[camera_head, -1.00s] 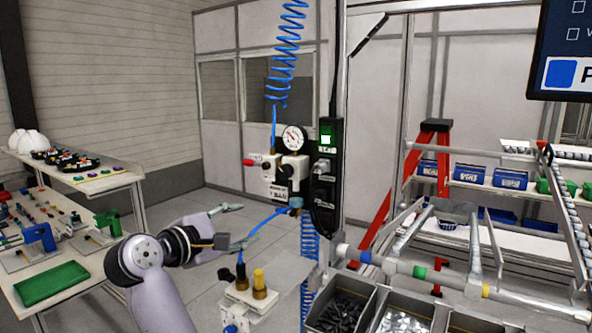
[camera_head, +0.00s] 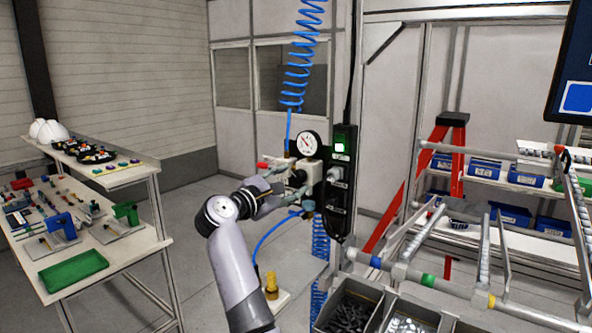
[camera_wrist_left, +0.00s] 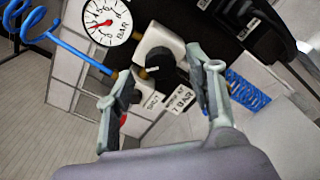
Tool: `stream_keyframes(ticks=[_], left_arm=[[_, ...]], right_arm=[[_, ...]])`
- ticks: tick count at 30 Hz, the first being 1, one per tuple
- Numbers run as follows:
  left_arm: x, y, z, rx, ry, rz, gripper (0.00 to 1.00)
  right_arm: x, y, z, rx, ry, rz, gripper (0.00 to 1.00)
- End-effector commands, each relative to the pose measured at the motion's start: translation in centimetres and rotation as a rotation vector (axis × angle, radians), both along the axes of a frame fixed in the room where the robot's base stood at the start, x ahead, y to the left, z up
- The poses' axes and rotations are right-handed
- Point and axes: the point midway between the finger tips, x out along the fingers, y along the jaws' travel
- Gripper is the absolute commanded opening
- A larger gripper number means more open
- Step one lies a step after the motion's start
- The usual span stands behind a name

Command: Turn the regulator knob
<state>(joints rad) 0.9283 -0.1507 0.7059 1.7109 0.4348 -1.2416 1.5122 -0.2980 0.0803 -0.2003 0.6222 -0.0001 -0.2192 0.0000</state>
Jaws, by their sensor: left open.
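The pressure regulator (camera_head: 312,172) is a pale block on the black column, under a round gauge (camera_head: 308,143). In the left wrist view the regulator's white body (camera_wrist_left: 156,42) and the gauge (camera_wrist_left: 106,22) show close up. The dark regulator knob (camera_wrist_left: 164,68) sits below the white body, between the fingers in that view. My left gripper (camera_head: 292,193) is at the regulator, its fingers open; it also shows in the left wrist view (camera_wrist_left: 160,72). I cannot tell whether the fingers touch the knob. The head view partly hides the knob. My right gripper is not seen.
A black panel with a green light (camera_head: 341,146) is right beside the regulator. A red-handled valve (camera_head: 263,165) is at its left. Blue coiled hoses hang above and below. Parts bins (camera_head: 345,312) stand in front at right. A workbench (camera_head: 120,255) is at left.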

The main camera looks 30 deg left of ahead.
Motion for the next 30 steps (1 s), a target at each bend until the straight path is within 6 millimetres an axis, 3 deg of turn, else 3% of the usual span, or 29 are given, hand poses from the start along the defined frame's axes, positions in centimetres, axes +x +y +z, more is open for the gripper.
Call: stream_keyframes(ticks=[6, 18, 30], left_arm=[[2.7, -0.4, 0.1, 0.000, 0.001, -0.001, 0.49], [3.2, -0.5, 0.0, 0.001, 0.000, 0.000, 0.49], [3.2, -0.5, 0.0, 0.001, 0.000, 0.000, 0.22]], right_arm=[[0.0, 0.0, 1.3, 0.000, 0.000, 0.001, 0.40], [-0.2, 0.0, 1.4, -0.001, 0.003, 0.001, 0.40], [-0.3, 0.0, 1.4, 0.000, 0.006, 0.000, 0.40]])
